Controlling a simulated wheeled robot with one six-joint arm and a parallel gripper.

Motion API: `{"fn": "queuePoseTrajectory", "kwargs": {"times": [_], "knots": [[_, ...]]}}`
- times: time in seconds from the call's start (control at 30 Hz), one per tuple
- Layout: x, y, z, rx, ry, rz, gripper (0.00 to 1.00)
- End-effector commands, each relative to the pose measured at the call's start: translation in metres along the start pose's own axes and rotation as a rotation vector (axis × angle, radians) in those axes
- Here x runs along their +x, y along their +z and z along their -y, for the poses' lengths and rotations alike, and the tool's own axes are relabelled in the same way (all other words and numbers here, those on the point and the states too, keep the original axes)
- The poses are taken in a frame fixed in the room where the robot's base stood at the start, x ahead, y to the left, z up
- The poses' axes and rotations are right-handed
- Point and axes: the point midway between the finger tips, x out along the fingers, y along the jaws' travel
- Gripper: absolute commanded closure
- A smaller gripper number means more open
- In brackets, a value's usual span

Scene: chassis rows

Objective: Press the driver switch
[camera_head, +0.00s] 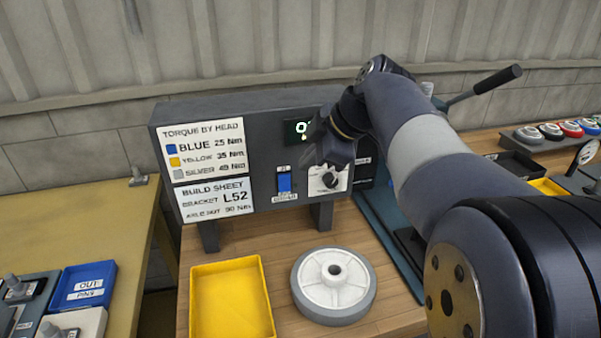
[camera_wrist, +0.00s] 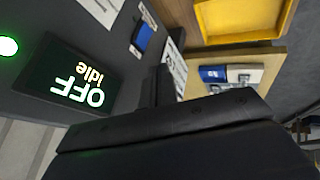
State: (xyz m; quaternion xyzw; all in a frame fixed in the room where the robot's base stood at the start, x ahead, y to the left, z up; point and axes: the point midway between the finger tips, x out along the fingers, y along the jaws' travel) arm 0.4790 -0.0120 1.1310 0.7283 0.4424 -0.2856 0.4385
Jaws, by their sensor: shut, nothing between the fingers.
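A dark grey panel box (camera_head: 262,135) stands on the wooden bench. A blue rocker switch (camera_head: 284,182) is on its front, with a small label below that is too small to read; it also shows in the wrist view (camera_wrist: 145,36). A display reads "OFF idle" in the wrist view (camera_wrist: 80,82); my arm partly covers it in the head view (camera_head: 297,130). My gripper (camera_head: 326,153) is shut and empty in front of the panel, above and right of the blue switch, near a black knob (camera_head: 330,180) on a white plate. Any contact with the panel cannot be told.
A yellow tray (camera_head: 231,300) and a grey-rimmed wheel (camera_head: 334,285) sit on the bench below the panel. Two white sheets with torque and build text are on the panel's left. A lever handle (camera_head: 485,87) sticks out behind my arm. A blue bin (camera_head: 84,286) is at left.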

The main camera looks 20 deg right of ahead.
Motion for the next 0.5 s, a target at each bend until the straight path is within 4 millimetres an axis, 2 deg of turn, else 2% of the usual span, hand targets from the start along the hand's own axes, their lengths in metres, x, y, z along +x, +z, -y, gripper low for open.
{"fn": "queuePoseTrajectory", "kwargs": {"times": [0.1,0.2,0.5], "knots": [[-0.019,0.000,-0.004,0.001,0.002,0.001,1.00],[-0.029,-0.001,-0.005,0.001,0.001,0.000,1.00],[-0.036,-0.001,-0.005,0.001,-0.002,0.000,1.00]]}}
